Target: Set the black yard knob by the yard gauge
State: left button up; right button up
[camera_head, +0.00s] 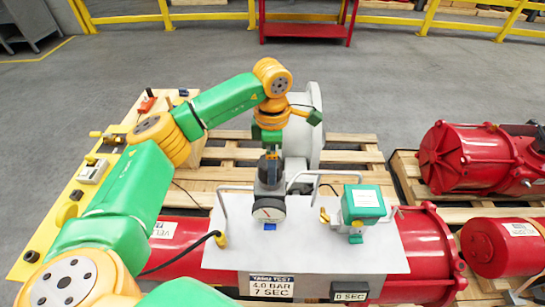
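The black yard knob (270,167) sits on top of a dark grey regulator body. The round white yard gauge (268,210) is on the front of that body; its needle is too small to read. My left gripper (271,152) points down from above, with its fingertips at the top of the knob. I cannot tell whether the fingers are closed on it. A sign (271,286) below reads "YARD TEST 4.0 BAR 7 SEC". A small display (350,297) reads "0 SEC". My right gripper is not in view.
A green-and-white box (362,204) with a yellow lever stands right of the gauge on the grey plate (345,258). Bent metal tubes rise beside the knob. A yellow panel (72,208) lies left. Red actuators (470,160) sit on pallets at right.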

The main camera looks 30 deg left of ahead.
pick_arm(q)
jog(key=shift+s, duration=0.1)
jog(key=c, duration=1.3)
jog(key=shift+n, duration=0.4)
jog(key=shift+n+b, duration=0.35)
jog(key=shift+n, duration=0.55)
jog(key=o, duration=1.3)
jog(key=shift+r, duration=0.15)
